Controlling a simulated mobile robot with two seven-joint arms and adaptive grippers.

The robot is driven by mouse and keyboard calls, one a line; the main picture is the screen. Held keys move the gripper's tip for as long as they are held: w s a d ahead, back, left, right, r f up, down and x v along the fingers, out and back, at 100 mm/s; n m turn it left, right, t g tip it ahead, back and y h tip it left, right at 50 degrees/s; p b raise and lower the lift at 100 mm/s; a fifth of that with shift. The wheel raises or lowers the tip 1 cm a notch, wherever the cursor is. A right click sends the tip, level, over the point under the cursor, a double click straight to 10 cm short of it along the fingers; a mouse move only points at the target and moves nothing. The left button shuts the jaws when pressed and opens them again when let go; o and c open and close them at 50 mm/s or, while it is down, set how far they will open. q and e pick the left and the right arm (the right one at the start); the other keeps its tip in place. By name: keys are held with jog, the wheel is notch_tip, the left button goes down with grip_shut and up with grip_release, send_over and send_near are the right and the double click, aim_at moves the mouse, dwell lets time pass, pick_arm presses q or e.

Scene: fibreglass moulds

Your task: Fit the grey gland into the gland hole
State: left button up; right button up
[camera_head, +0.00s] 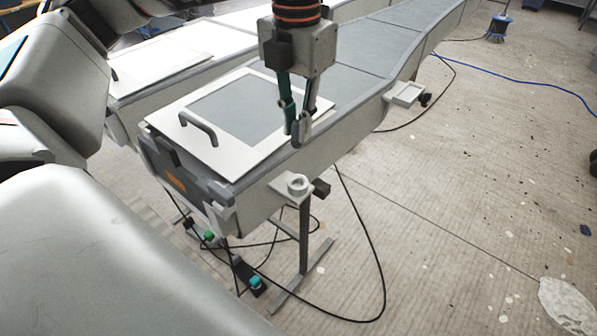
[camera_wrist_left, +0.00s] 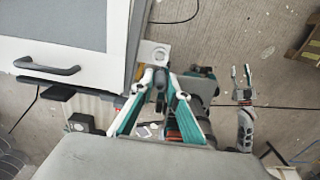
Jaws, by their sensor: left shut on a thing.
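My left gripper (camera_head: 298,124) hangs from above over the near right edge of the mould, fingers down. It is shut on the grey gland (camera_head: 302,134), a small grey piece mostly hidden by the fingertips. In the left wrist view its teal fingers (camera_wrist_left: 164,90) meet near the centre, and the gland is hard to make out. The gland hole (camera_head: 297,184) is in a pale bracket on the mould's side, below the gripper and apart from it. It also shows in the wrist view (camera_wrist_left: 157,56). A small two-pronged gripper (camera_wrist_left: 241,84) there looks like my right one.
A white framed panel (camera_head: 232,118) with a dark handle (camera_head: 197,127) lies on the mould. A second bracket (camera_head: 404,94) sits farther along its side. Black cables (camera_head: 383,285) and a stand leg (camera_head: 304,240) are below. The floor at right is mostly clear.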

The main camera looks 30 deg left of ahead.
aim_at(297, 146)
pick_arm(q)
notch_tip(297, 146, down, 7)
jog(key=shift+r, duration=0.1)
jog(key=shift+f+b, duration=0.3)
jog(key=shift+f, duration=2.1)
jog(key=shift+f, duration=0.1)
jog(key=o, duration=0.8)
